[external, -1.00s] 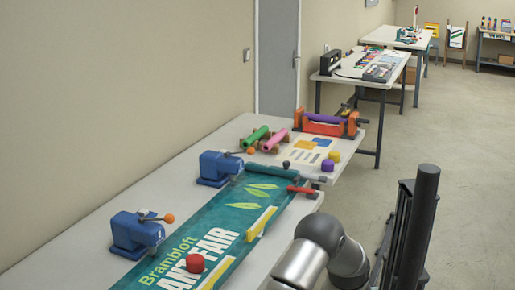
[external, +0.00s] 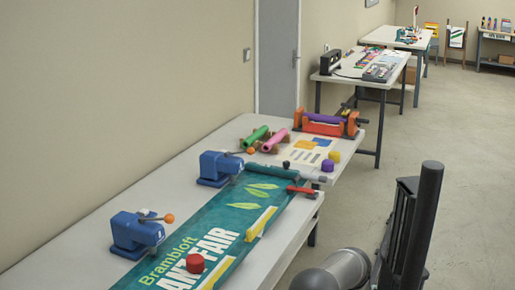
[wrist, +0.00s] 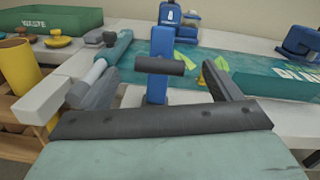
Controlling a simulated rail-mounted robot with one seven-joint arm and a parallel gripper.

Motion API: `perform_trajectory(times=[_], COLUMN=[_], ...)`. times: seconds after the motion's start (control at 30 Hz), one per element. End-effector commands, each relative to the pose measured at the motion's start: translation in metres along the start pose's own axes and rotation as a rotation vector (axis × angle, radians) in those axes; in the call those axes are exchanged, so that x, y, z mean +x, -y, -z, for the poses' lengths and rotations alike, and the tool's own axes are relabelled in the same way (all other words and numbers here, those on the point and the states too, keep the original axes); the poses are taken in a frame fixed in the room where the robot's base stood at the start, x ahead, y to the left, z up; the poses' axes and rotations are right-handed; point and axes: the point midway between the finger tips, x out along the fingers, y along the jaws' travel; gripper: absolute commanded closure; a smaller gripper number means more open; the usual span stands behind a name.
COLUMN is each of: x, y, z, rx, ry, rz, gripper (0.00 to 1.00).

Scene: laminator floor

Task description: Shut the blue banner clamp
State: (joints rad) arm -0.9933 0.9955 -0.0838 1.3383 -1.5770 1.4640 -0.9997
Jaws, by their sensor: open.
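Two blue clamps stand on the far side of the table in the external view, one at the teal roll (external: 215,168) and one closer (external: 137,232). Each has a lever with an orange knob sticking out to the right. In the wrist view they are at the top centre (wrist: 168,14) and top right (wrist: 300,42). My gripper (wrist: 160,85) is open in the wrist view, its dark fingers apart. A blue upright piece with a dark crossbar (wrist: 157,88) shows between the fingers; I cannot tell whether it is touched.
The teal banner (external: 190,240) lies along the table, with yellow strips (external: 262,222), a red round piece (external: 195,263) and a red-handled piece (external: 302,190). A green waste bin (wrist: 50,20) and a yellow cup (wrist: 18,62) are at the wrist view's left.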

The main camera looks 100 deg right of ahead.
Motion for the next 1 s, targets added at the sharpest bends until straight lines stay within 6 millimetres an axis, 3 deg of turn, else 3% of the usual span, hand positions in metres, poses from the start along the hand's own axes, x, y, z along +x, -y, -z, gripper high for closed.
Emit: perform_trajectory(times=[0.1,0.3,0.73,0.77,0.97,1.0], x=[0.026,0.055,0.066,0.066,0.066,0.066], y=[0.001,0.001,0.0,0.0,0.0,0.0], z=[-0.001,0.0,0.001,0.001,0.0,0.0], rx=[0.0,0.0,0.0,0.0,0.0,0.0], ry=[-0.001,-0.001,-0.001,-0.001,-0.001,-0.001], rz=[0.003,0.002,0.0,0.0,0.0,0.0], gripper=[0.16,0.16,0.16,0.19,0.74,0.76])
